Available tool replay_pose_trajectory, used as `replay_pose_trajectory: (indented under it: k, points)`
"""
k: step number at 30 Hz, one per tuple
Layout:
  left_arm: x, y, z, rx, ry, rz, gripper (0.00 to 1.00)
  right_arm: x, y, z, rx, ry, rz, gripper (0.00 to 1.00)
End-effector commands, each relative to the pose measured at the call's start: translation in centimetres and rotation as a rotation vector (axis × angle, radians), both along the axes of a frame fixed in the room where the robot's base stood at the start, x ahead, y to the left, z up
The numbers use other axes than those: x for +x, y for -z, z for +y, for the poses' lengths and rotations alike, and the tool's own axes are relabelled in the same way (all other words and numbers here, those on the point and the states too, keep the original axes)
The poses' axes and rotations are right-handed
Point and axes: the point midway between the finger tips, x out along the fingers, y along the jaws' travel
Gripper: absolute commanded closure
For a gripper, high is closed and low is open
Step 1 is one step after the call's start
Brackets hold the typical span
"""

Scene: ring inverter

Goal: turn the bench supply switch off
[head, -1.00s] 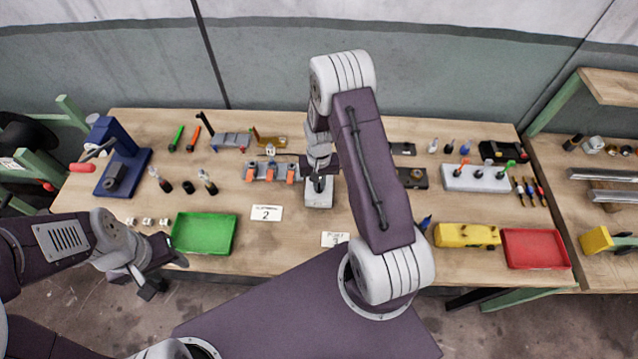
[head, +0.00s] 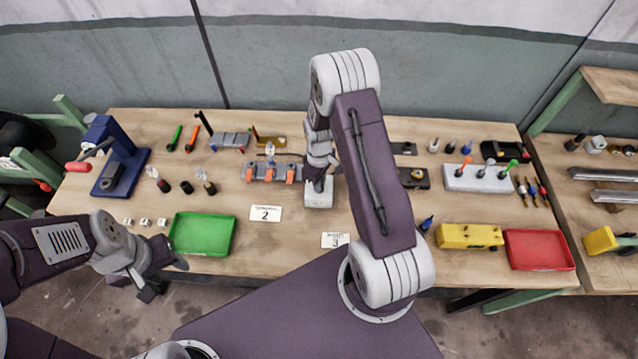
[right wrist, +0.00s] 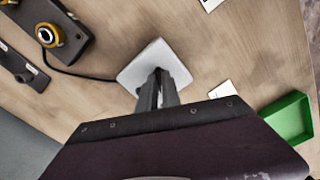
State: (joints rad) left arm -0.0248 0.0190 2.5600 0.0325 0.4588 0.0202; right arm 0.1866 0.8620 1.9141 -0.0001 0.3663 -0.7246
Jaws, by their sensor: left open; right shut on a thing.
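A small white box (head: 319,199), which I take for the bench supply, stands on the workbench at the middle. In the right wrist view the white box (right wrist: 133,78) has a dark cable running from it. My right gripper (head: 318,186) points down at its top, and its fingers (right wrist: 158,82) are closed together there. The switch is hidden by the fingers; they appear to be shut on it. My left gripper (head: 165,277) is open and empty, off the bench's front edge at the left.
A dark unit with a yellow-ringed knob (right wrist: 48,35) lies near the box. A green tray (head: 203,234), a card marked 2 (head: 265,213) and a card marked 3 (head: 334,240) lie in front. An orange-clipped fixture (head: 268,173) is close on the left.

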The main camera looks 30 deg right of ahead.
Motion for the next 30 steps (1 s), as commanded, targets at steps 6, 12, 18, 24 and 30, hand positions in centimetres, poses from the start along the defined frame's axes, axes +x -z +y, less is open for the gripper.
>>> replay_pose_trajectory:
  k: [6,12,18,24,30]
  points:
    - [-0.01,0.24,0.01,0.0,0.0,0.0,0.51,0.12,-0.03,-0.02,-0.001,-0.187,-0.003,1.0]
    - [0.0,0.37,0.0,0.0,0.0,0.0,0.51,0.12,-0.04,-0.02,-0.001,-0.329,-0.003,1.0]
    - [0.0,0.45,0.0,0.0,0.0,0.0,0.51,0.13,-0.05,-0.02,-0.001,-0.427,-0.003,1.0]
    - [0.0,0.49,0.0,0.0,0.0,0.0,0.51,0.13,-0.07,-0.02,-0.001,-0.48,-0.003,1.0]
    - [0.0,0.5,0.0,0.0,0.0,0.0,0.51,0.13,-0.08,-0.03,-0.001,-0.498,-0.003,1.0]
